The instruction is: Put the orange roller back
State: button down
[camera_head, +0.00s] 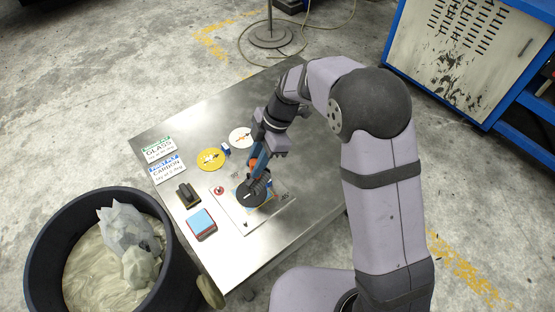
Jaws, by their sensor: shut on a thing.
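My gripper (257,160) reaches down over the metal table, left of the arm. It is shut on the orange roller (252,164), of which only a small orange part shows at the fingers. The rest of the roller is hidden by the gripper. Just below it in the picture is a dark round piece (255,191) over a pale plate (237,218). I cannot tell whether the roller touches the dark piece.
On the metal table (300,225) are a yellow disc (211,159), a white disc (240,138), GLASS (158,149) and CARBON (167,170) cards, a dark block (187,195) and a red-blue block (201,223). A dark bin (42,262) stands lower left.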

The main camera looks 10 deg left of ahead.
jog(key=w+d+r+m+t+b, duration=0.1)
jog(key=w+d+r+m+t, duration=0.1)
jog(key=w+m, duration=0.6)
jog(key=w+d+r+m+t+h+b, duration=0.1)
jog(key=w+d+m+t, duration=0.3)
jog(key=w+m, duration=0.5)
jog(key=shift+w+d+r+h, duration=0.25)
jog(key=shift+d+r+h, duration=0.1)
jog(key=shift+d, duration=0.25)
notch_tip(320, 180, down, 10)
jog(key=p, duration=0.1)
jog(key=shift+f, duration=0.2)
jog(key=c, duration=1.5)
grip_release()
